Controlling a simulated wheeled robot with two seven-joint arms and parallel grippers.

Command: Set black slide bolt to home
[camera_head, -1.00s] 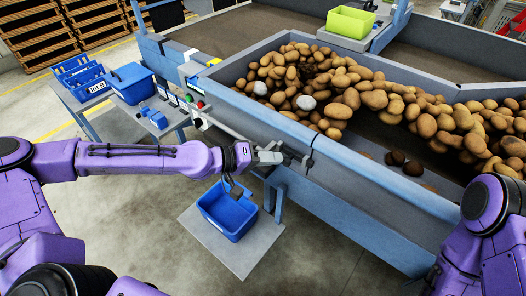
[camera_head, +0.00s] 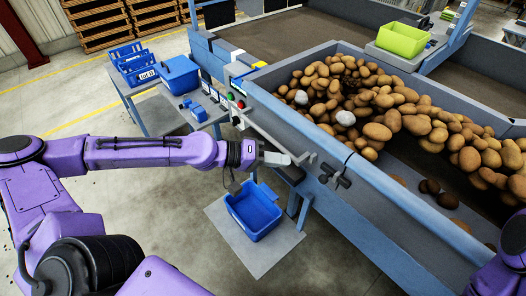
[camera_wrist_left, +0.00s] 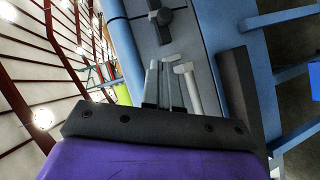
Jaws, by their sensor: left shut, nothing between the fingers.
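The black slide bolt (camera_head: 335,177) is on the blue-grey side wall of the potato grader, right of my left gripper. A black fitting that looks like it (camera_wrist_left: 160,17) shows at the top of the left wrist view. My left gripper (camera_head: 280,158) is shut and empty, apart from the bolt, with a clear gap between them. Its grey fingers (camera_wrist_left: 161,84) are close together in the wrist view, pointing toward the wall. The bolt's exact slide position is too small to tell. My right gripper is out of view.
A grey rail (camera_head: 270,132) runs along the wall close to my left gripper. A blue bin (camera_head: 233,216) stands below. A side table carries a blue crate (camera_head: 178,74) near red and green buttons. Potatoes (camera_head: 370,105) fill the grader bed.

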